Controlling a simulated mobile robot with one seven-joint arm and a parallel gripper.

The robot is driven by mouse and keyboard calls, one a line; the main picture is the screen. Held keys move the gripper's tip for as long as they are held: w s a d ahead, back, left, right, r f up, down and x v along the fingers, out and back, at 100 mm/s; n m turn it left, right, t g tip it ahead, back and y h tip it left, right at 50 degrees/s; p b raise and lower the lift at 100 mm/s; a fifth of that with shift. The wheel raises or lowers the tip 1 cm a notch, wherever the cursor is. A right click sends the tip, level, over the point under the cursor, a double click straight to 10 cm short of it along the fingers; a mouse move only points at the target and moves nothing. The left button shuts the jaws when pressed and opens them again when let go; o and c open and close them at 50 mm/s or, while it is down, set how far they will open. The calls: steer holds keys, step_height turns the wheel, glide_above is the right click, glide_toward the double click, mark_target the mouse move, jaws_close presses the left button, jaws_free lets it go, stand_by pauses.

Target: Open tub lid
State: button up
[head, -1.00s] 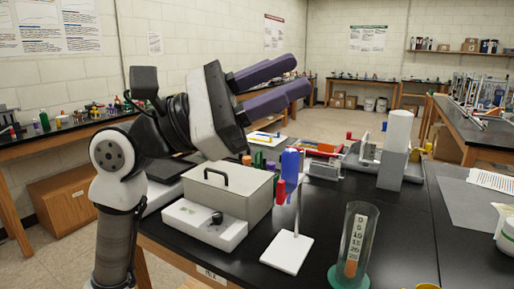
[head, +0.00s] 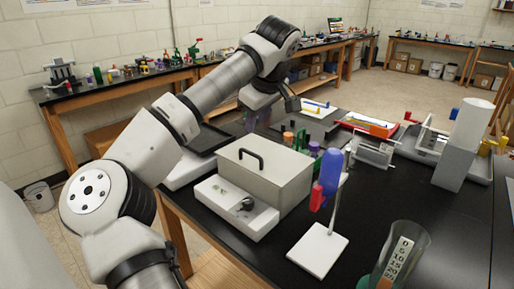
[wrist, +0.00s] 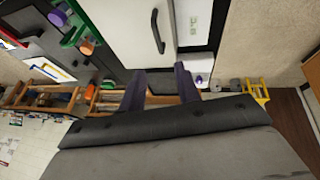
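The tub (head: 286,196) is a pale grey box on the black bench, with a white control base and dark knob in front. Its flat lid (head: 275,160) is shut and carries a dark arched handle (head: 251,158). My gripper (head: 262,120) points down behind the tub in the head view, its fingertips partly hidden. In the wrist view my gripper (wrist: 161,70) shows two purple fingers spread apart with nothing between them. The lid (wrist: 125,28) and handle (wrist: 158,30) lie beyond the fingertips there; the handle is not between the fingers.
A stand (head: 319,247) with blue and red parts is right of the tub, near a clear cylinder (head: 400,255). Small coloured bottles (head: 300,140) stand just behind the tub. A dark tray (head: 205,142) is at its left.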

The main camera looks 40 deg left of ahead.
mark_target(250, 152)
steer(key=b+x, duration=0.5)
steer(key=x, duration=0.6)
steer(key=shift+w+f, duration=0.2)
steer(key=shift+f, duration=0.15)
steer(key=shift+c, duration=0.3)
jaws_close()
